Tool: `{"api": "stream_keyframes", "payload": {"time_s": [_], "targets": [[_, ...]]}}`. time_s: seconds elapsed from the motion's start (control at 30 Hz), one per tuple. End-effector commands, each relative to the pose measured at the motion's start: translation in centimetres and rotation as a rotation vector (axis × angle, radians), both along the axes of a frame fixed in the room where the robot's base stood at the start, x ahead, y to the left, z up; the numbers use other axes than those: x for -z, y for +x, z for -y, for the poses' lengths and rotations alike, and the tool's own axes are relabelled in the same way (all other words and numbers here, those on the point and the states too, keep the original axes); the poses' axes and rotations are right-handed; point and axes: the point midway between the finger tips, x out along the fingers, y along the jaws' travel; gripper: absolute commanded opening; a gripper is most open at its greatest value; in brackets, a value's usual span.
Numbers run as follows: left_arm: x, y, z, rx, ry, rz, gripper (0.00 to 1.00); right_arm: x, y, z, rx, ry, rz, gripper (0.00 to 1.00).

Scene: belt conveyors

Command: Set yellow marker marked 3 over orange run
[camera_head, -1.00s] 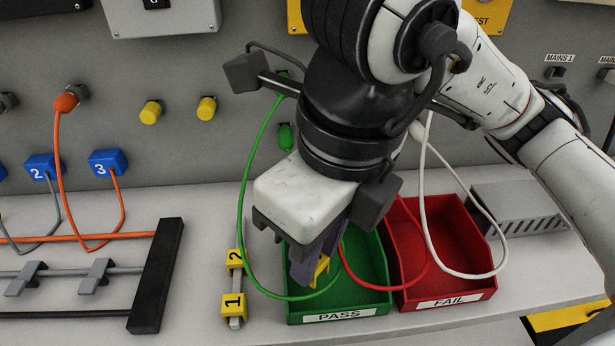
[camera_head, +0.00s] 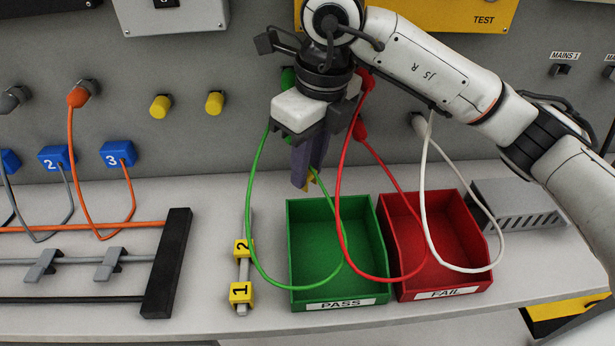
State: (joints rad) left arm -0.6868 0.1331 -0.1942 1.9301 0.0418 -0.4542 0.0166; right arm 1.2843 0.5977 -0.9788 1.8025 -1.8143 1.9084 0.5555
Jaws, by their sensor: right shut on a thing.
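My right gripper (camera_head: 306,180) points down and is shut on a small yellow marker (camera_head: 311,182). Only a sliver of the marker shows between the fingers, and its number is hidden. It is held in the air, in the picture just above the back of the green tray. The orange run (camera_head: 80,230) is a straight horizontal line at the left, the upper one of several lines ending at a black block (camera_head: 168,262). My left gripper is not in view.
Yellow markers 1 (camera_head: 241,293) and 2 (camera_head: 243,248) sit on a grey rail. The green PASS tray (camera_head: 335,300) and red FAIL tray (camera_head: 440,290) look empty. Green (camera_head: 250,230), red (camera_head: 341,200) and white (camera_head: 424,190) cables hang around the gripper and trays. Grey clips (camera_head: 110,263) sit on the middle line.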

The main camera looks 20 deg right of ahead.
Motion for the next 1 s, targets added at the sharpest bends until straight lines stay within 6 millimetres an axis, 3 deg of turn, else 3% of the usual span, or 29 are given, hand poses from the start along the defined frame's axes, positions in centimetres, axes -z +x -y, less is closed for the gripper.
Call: {"api": "stream_keyframes", "payload": {"time_s": [0.23, 0.67, 0.7, 0.8, 1.0], "targets": [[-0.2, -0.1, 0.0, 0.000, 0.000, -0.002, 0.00, 3.3, -0.2, 0.0, 0.000, -0.002, -0.006, 0.00], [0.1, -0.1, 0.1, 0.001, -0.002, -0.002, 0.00, 4.3, 0.3, 0.1, 0.000, 0.000, -0.001, 0.00], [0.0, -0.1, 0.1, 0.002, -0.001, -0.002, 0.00, 4.2, 0.3, 0.1, 0.000, 0.000, -0.001, 0.24], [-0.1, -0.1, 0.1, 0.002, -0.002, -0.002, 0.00, 4.1, 0.3, 0.1, 0.000, 0.000, -0.001, 0.40], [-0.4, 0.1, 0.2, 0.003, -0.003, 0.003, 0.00, 4.1, 0.3, 0.1, 0.000, 0.000, -0.001, 0.40]]}}
